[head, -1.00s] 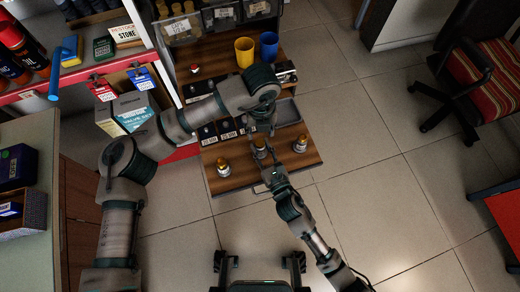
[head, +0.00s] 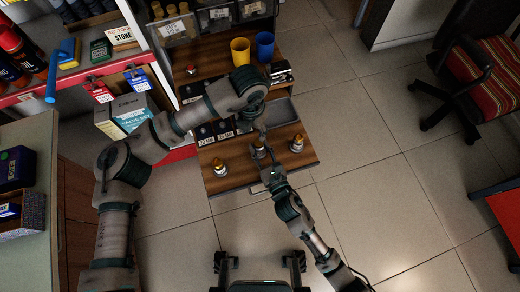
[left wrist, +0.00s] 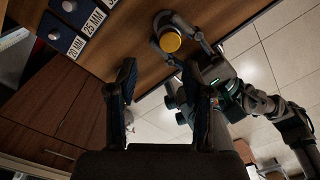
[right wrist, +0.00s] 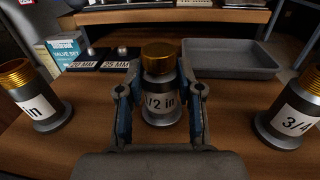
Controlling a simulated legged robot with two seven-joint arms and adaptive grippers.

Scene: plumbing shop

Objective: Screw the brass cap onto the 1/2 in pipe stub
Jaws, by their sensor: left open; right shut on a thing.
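The 1/2 in pipe stub (right wrist: 160,103) stands upright on the wooden bench, with the brass cap (right wrist: 160,56) on top of it. How far the cap is threaded on cannot be told. The cap shows as a plain gold disc in the left wrist view (left wrist: 170,42). My right gripper (right wrist: 160,92) is shut around the stub's labelled body from the near side, below the cap. My left gripper (left wrist: 160,80) is open and empty, with the cap beyond its fingertips. In the head view the left gripper (head: 262,132) is close above the cap and partly covers it.
The 3/4 stub (right wrist: 290,115) stands to the right and another labelled stub (right wrist: 38,108) to the left, both upright with brass threads. A grey tray (right wrist: 232,60) lies behind. A valve set box (head: 126,118) and cups (head: 241,50) stand farther back.

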